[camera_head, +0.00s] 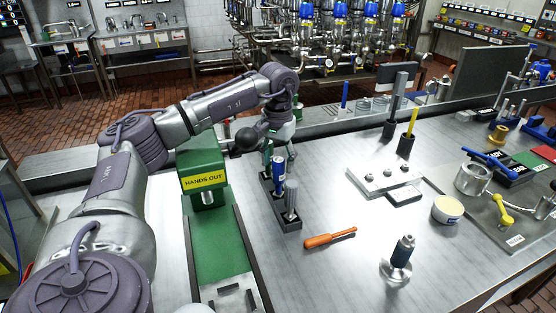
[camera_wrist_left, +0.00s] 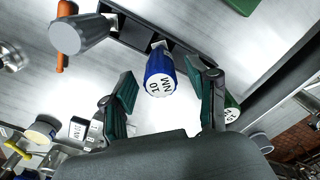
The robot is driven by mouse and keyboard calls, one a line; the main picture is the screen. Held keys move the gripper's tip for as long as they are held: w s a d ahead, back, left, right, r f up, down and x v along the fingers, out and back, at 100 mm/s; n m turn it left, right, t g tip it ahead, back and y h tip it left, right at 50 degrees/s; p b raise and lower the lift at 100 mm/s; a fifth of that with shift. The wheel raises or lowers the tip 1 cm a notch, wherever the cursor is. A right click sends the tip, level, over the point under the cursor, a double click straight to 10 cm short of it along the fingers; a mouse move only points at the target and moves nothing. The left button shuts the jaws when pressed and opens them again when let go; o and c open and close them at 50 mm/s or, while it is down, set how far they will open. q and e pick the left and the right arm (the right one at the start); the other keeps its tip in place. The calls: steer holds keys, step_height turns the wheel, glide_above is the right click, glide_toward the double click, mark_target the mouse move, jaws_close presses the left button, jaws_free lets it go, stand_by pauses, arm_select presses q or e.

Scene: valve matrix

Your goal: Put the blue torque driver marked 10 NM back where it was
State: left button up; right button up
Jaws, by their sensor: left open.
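The blue torque driver (camera_head: 278,173) stands upright at the black rack (camera_head: 267,186). A grey driver (camera_head: 290,203) stands in the rack's near end, and a green-capped driver (camera_wrist_left: 231,113) shows beyond the right finger. My right gripper is not in view.
An orange-handled tool (camera_head: 328,239) lies right of the rack. A green press marked HANDS OUT (camera_head: 203,172) is close on the left. A metal block (camera_head: 384,180) lies to the right.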

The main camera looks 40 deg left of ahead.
arm_select(q)
steer(key=shift+r, duration=0.25)
step_height(320, 180, up, 13)
steer(key=shift+p, duration=0.45)
steer(key=shift+f, duration=0.25)
